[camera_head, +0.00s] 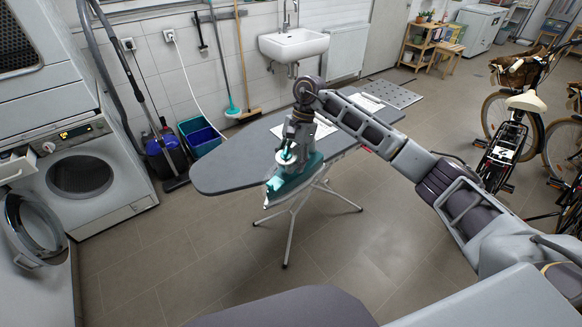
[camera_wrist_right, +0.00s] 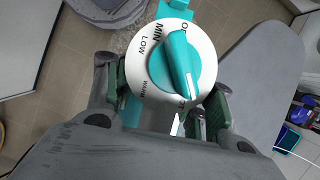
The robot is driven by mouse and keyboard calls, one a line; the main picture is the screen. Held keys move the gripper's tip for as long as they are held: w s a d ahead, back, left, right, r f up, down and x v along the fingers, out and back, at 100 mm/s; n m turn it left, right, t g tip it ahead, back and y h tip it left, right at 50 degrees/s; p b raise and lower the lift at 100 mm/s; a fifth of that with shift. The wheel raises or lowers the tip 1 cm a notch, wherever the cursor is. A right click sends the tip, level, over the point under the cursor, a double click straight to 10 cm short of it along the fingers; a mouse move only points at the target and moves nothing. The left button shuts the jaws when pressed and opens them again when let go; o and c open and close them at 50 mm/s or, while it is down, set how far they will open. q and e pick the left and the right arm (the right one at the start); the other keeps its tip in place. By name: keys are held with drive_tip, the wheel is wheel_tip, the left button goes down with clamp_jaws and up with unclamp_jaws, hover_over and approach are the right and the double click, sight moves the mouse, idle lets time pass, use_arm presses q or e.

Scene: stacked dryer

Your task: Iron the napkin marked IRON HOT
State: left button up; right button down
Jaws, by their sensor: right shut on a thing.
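The teal iron (camera_head: 295,178) is in my right gripper (camera_head: 289,152), at the near edge of the grey ironing board (camera_head: 225,171). It looks tilted, with its pale tip low and to the left; I cannot tell whether it touches the board. In the right wrist view the fingers stand either side of the iron's white dial (camera_wrist_right: 152,82) with a teal knob; "MIN" and "LOW" can be read. A pale cloth (camera_head: 324,128) lies on the board, partly hidden behind my gripper. Another pale flat piece (camera_head: 368,104) lies farther right. Their markings are unreadable. My left gripper is out of view.
A washing machine (camera_head: 85,175) with its round door (camera_head: 36,228) open stands at left. Blue and teal bins (camera_head: 200,137), a sink (camera_head: 293,45) and a broom (camera_head: 240,60) line the wall. Bicycles (camera_head: 510,125) stand at right. The floor in front of the board is clear.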

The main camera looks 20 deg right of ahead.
sight(290, 152)
drive_tip(key=m, duration=0.1)
drive_tip(key=w+r+m+t, duration=0.1)
drive_tip(key=m, duration=0.1)
drive_tip(key=r+m, duration=0.1)
drive_tip(key=m, duration=0.1)
drive_tip(key=shift+w+d+r+t+y, duration=0.2)
drive_tip(key=shift+w+d+t+y, duration=0.1)
drive_tip(key=shift+w+t, duration=0.1)
drive_tip(key=m, duration=0.1)
drive_tip(key=m+t, duration=0.1)
drive_tip(key=w+m, duration=0.1)
drive_tip(key=m, duration=0.1)
drive_tip(key=shift+d+r, duration=0.1)
drive_tip(key=shift+r, duration=0.3)
drive_tip(key=shift+w+r+m+t+h, duration=0.2)
drive_tip(key=shift+m+t, duration=0.25)
drive_tip(key=shift+m, duration=0.6)
drive_tip(key=shift+w+r+m+t+h, duration=0.15)
drive_tip(key=shift+m+t, duration=0.3)
drive_tip(key=shift+m, duration=0.6)
drive_tip(key=shift+d+m+t+h, duration=0.1)
drive_tip(key=shift+m+t+h, duration=0.35)
drive_tip(key=shift+m, duration=1.35)
drive_tip(key=shift+w+r+m+t, duration=0.1)
drive_tip(key=shift+w+m+t, duration=0.2)
drive_tip(key=shift+m, duration=0.5)
drive_tip(key=shift+w+m+h, duration=0.1)
drive_tip(key=shift+m+h, duration=0.2)
